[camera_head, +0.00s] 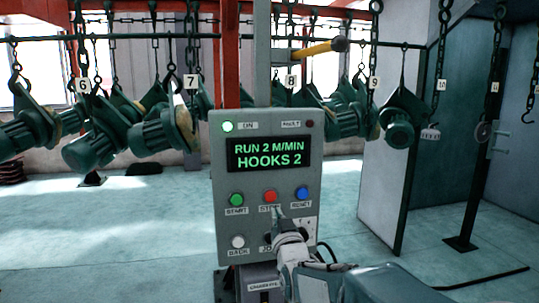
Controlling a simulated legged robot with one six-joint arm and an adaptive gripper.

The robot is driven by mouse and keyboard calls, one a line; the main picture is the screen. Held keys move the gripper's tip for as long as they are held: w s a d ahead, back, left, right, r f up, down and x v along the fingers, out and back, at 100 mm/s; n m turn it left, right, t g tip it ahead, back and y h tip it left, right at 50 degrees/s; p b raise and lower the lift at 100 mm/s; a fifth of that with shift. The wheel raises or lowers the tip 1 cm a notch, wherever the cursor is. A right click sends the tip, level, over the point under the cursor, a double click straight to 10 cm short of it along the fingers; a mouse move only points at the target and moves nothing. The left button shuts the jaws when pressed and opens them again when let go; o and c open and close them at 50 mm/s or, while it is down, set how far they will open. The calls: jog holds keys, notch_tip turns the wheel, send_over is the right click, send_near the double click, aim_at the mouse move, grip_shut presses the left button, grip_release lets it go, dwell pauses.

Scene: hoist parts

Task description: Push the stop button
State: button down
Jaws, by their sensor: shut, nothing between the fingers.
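The stop button (270,196) is a red round button in the middle of the upper button row on a grey control panel (218,160). Its label below is partly covered by my gripper. My gripper (278,213) is shut and empty, its tip just below the red button in the picture. I cannot tell whether the tip touches the panel. The panel's display (268,153) reads "RUN 2 M/MIN" and "HOOKS 2".
A green start button (236,200) is to the left and a blue reset button (302,193) to the right. A white button (237,242) sits lower left. Several green motors (160,135) hang on chains behind the panel. A grey cabinet wall (385,150) stands at right.

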jog(key=shift+x, duration=2.5)
jog(key=shift+r, duration=0.1)
send_near(271, 198)
jog(key=shift+a, duration=0.1)
jog(key=s+d+f+m+g+h, duration=0.1)
jog(key=s+d+f+g+h, duration=0.1)
jog(key=s, duration=0.9)
jog(key=s+d+f+m+g+h, duration=0.1)
jog(key=s+d+f+g, duration=0.4)
jog(key=s+d+g, duration=0.2)
jog(key=s+d+f+m+g+h, duration=0.1)
jog(key=s+d+f+g, duration=0.3)
jog(key=s+d, duration=0.4)
jog(key=s+h, duration=0.1)
jog(key=s, duration=0.6)
jog(key=shift+s+g+h, duration=0.3)
jog(key=shift+g, duration=0.1)
